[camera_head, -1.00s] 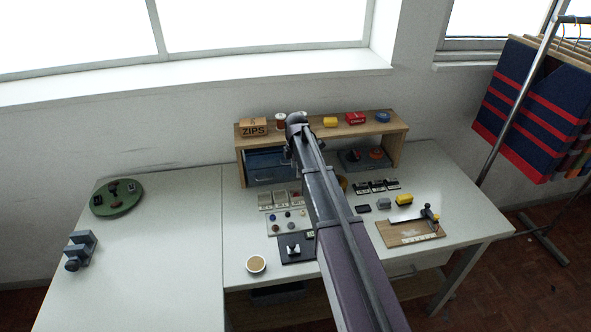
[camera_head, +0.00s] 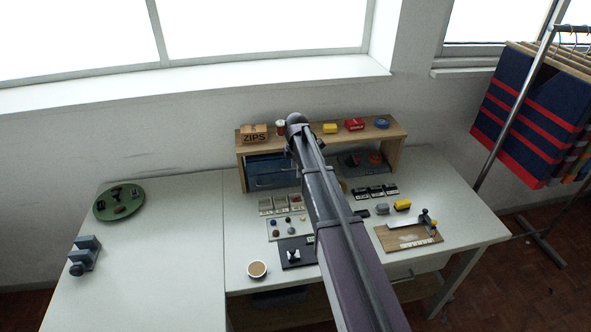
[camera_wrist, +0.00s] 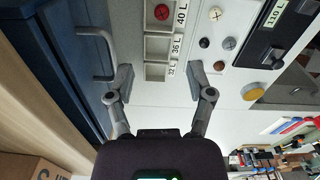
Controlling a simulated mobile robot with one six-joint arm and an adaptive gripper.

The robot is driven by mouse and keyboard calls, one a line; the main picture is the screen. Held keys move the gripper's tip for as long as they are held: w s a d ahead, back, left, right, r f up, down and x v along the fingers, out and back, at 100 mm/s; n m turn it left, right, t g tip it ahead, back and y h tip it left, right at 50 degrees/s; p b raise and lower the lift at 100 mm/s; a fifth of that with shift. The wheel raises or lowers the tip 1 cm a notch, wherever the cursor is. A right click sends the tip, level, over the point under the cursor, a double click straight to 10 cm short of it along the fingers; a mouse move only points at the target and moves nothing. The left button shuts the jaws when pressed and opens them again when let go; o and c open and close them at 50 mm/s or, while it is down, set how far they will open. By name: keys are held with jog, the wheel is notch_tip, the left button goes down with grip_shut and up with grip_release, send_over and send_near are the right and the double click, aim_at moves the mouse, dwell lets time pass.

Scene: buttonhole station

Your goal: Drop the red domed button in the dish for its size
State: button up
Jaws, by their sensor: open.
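The red domed button (camera_wrist: 161,11) lies in the dish marked 40 L (camera_wrist: 153,25), at the top of the wrist view. The dishes marked 36 L (camera_wrist: 157,48) and 32 L (camera_wrist: 154,71) are below it in that view and look empty. My gripper (camera_wrist: 160,78) is open, with nothing between its fingers. The fingers straddle the 32 L end of the row in the picture, apart from the red button. In the head view the row of dishes (camera_head: 280,205) shows left of my arm, which hides my fingertips there.
Several other buttons (camera_wrist: 204,42) sit on a pale card (camera_wrist: 237,35) beside the dishes. A blue drawer unit (camera_wrist: 68,70) with a handle is on the other side, under the wooden shelf (camera_head: 400,131). The left table is mostly clear.

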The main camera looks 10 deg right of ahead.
jog(key=shift+s, duration=0.15)
jog(key=s+m, duration=1.9)
jog(key=s, duration=1)
jog(key=shift+a+m, duration=0.15)
jog(key=shift+m, duration=0.15)
